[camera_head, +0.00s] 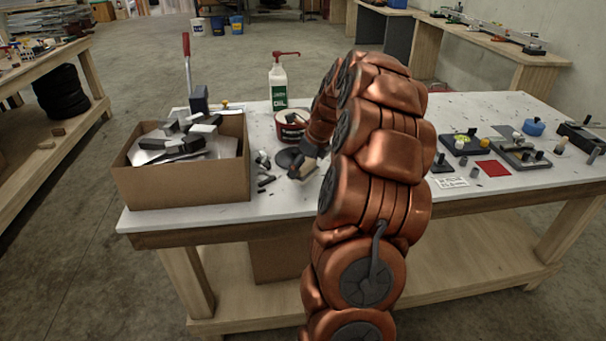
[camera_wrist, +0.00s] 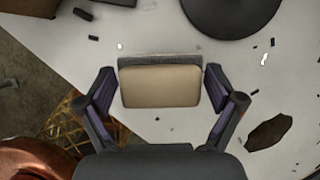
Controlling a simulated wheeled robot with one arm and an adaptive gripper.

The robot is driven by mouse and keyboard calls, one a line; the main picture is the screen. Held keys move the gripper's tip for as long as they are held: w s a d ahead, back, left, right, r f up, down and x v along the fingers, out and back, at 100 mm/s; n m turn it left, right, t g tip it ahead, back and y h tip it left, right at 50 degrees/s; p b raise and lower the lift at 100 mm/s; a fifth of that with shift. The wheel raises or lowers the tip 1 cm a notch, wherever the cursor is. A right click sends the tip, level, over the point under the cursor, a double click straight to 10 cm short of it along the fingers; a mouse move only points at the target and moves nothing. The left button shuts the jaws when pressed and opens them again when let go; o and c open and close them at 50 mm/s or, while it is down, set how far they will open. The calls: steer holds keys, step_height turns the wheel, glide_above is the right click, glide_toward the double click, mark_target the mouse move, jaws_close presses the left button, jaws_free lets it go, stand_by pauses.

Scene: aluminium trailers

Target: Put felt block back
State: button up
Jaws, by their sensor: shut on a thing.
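The felt block (camera_wrist: 160,86), a beige block with a grey felt strip along its far edge, sits between the two fingers of my gripper (camera_wrist: 160,90) in the wrist view. The fingers are shut on its left and right ends. In the head view the block (camera_head: 303,171) is small and partly hidden by my gripper (camera_head: 298,164), low over the near edge of the white table. I cannot tell if the block touches the tabletop.
A cardboard box (camera_head: 180,185) of scraps stands left on the table (camera_head: 470,205). Fixtures and a red square (camera_head: 492,168) lie right. My arm hides the table's middle.

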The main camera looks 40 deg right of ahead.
mark_target(303, 175)
steer(key=shift+f+p, duration=0.4)
steer(key=shift+f, duration=1.3)
steer(key=shift+f, duration=0.15)
steer(key=o, duration=0.7)
steer(key=b+v, duration=0.1)
steer(key=v, duration=1.1)
